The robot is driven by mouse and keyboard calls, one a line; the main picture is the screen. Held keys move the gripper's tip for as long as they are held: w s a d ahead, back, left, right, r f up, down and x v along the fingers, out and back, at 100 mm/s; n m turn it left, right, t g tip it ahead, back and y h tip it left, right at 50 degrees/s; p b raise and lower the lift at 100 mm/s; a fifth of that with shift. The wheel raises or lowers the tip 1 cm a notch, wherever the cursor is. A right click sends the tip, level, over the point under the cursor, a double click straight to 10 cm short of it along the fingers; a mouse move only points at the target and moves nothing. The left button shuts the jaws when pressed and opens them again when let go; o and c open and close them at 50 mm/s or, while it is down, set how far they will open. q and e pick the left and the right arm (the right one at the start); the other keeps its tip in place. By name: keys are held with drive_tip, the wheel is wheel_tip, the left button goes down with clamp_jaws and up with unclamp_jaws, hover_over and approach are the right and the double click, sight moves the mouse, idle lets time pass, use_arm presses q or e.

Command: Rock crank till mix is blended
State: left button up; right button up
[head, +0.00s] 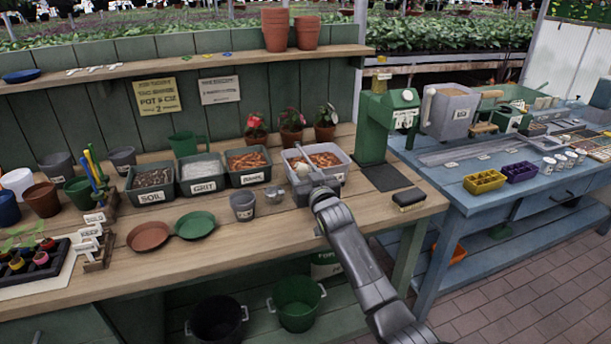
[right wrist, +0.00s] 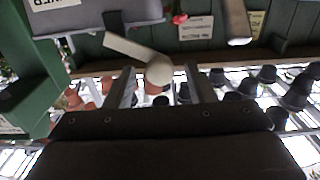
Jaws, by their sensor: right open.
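The light grey mix tub (head: 338,160) stands on the wooden bench at the end of the bin row, with orange-brown pieces inside. A pale crank with a round cream knob (right wrist: 158,70) shows at its front; the tub's grey wall (right wrist: 100,15) is at the top of the right wrist view, which is upside down. My right gripper (right wrist: 160,80) is open, and the knob appears between its fingertips. Whether the fingers touch it I cannot tell. In the head view my right gripper (head: 310,178) is at the tub's front and hides part of it. My left gripper is out of view.
Soil (head: 152,180), grit (head: 202,174) and bark (head: 248,166) bins stand left of the tub. A grey cup (head: 243,206) and a metal scoop (head: 274,195) are in front. A green machine (head: 372,125) stands close on the right, with a black brush (head: 409,199) nearby.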

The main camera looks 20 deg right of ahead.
drive_tip(key=shift+c, duration=0.4)
clamp_jaws()
